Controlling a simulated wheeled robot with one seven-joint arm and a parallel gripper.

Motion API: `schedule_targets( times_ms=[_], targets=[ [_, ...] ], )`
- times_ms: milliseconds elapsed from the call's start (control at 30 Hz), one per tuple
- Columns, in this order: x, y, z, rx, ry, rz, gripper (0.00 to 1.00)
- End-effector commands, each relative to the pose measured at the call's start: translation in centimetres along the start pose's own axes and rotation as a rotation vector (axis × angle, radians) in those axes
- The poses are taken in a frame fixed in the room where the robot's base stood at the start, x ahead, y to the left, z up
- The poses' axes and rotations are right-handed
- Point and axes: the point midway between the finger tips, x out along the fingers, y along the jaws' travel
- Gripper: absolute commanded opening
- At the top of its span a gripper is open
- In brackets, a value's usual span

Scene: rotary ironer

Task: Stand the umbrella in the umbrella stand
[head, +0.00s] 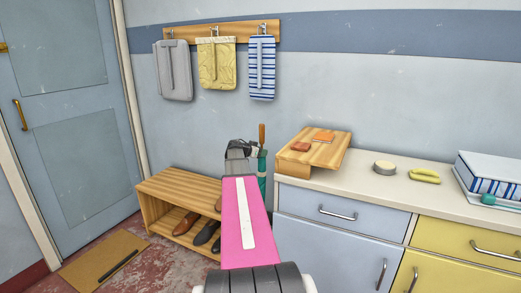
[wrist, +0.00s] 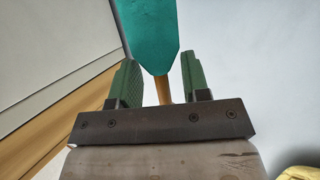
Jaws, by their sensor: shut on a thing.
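The umbrella has a teal canopy (head: 262,163) and a wooden handle (head: 262,133). In the head view it hangs roughly upright at the right of my gripper (head: 256,151), handle end up, partly hidden by my pink arm. In the wrist view the canopy (wrist: 150,32) spreads beyond the fingers and narrows to the wooden handle (wrist: 163,90). My gripper (wrist: 162,80) is shut on the umbrella near the handle. I cannot make out the umbrella stand in either view; my arm hides part of the floor.
A wooden shoe rack (head: 178,186) with dark and brown shoes stands left of my arm. A counter (head: 345,187) fills the right, carrying a small wooden riser (head: 314,150). A doormat (head: 104,262) with a black rod (head: 118,266) lies by the blue door (head: 72,110).

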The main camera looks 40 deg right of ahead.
Motion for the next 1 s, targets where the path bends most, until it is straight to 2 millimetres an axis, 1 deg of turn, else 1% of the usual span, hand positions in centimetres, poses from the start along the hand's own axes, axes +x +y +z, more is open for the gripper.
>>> schedule_targets(
  times_ms=[1000],
  targets=[
    [2.4,0.0,6.5,-0.001,0.001,0.0,0.04]
  ],
)
